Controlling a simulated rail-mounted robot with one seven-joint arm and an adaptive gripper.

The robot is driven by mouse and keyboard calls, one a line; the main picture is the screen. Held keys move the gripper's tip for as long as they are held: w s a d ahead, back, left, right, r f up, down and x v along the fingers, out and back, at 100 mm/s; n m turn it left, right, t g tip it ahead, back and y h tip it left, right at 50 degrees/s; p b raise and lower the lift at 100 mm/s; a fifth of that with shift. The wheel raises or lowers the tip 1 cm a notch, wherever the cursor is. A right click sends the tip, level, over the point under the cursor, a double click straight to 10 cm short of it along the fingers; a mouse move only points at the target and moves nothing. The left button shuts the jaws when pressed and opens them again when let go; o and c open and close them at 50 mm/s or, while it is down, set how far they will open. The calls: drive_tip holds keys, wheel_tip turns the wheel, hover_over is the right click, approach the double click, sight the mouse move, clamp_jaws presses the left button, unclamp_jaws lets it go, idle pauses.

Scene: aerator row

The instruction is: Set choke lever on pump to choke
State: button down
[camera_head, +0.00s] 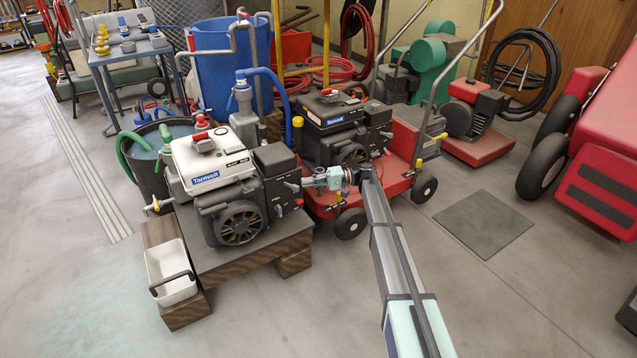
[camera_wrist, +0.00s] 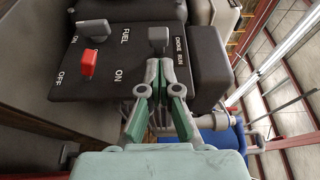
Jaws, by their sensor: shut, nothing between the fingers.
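The white-topped Tarnvolt pump (camera_head: 212,160) stands on a low wooden platform. My gripper (camera_head: 303,183) reaches its dark right side from the right. In the wrist view, the grey choke lever (camera_wrist: 158,36) sticks out of the black control panel (camera_wrist: 128,65), beside the printed words CHOKE and RUN. My gripper's fingertips (camera_wrist: 158,66) are together just below the lever knob, with nothing held between them. They look very close to the lever; I cannot tell whether they touch it. I cannot tell clearly which word the lever is set to.
A grey fuel lever (camera_wrist: 94,29) and a red on/off switch (camera_wrist: 88,65) sit left of the choke lever. A second, dark Tarnvolt engine (camera_head: 335,125) on a red cart (camera_head: 400,160) stands close behind my gripper. Open floor lies in front.

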drive_tip(key=shift+s+a, duration=0.45)
drive_tip(key=shift+s, duration=0.3)
drive_tip(key=shift+s, duration=0.1)
